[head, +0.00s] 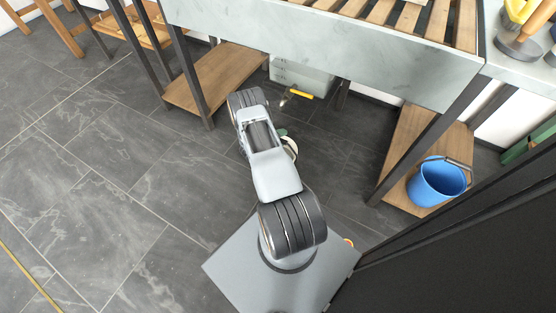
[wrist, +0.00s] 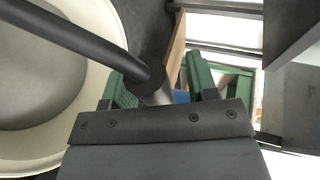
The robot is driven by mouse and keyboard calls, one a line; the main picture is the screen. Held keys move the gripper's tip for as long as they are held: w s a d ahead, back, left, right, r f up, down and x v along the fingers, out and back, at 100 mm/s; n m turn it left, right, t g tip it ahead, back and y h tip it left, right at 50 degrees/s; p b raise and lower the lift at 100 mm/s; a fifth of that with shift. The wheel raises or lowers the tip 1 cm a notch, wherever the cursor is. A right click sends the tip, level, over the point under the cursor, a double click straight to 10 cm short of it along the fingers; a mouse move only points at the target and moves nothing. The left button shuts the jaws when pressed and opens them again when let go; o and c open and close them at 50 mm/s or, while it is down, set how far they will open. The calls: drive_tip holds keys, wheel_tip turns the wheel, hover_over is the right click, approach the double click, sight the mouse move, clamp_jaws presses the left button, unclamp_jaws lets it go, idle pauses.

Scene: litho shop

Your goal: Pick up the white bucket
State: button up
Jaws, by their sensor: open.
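The white bucket (wrist: 98,62) fills the left of the wrist view. I look into its round, empty-looking inside. Its dark handle (wrist: 75,38) slants across the opening, and the thicker dark end lies in front of my gripper (wrist: 157,82). The green fingers of my gripper stand apart on either side of that end, open; I cannot tell whether they touch it. In the head view my arm hides most of the white bucket (head: 290,146), and only a pale edge shows beside the arm, on or near the floor.
A blue bucket (head: 437,184) stands on a low wooden shelf (head: 402,152) at the right. A workbench (head: 340,45) spans the back, with a pale bin (head: 300,78) under it and a yellow-handled thing (head: 301,95) near it. The grey tiled floor (head: 100,190) at left is clear.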

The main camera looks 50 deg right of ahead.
clamp_jaws()
idle(0.4)
idle(0.9)
drive_tip(key=shift+w+r, duration=0.1)
drive_tip(key=shift+r, duration=0.1)
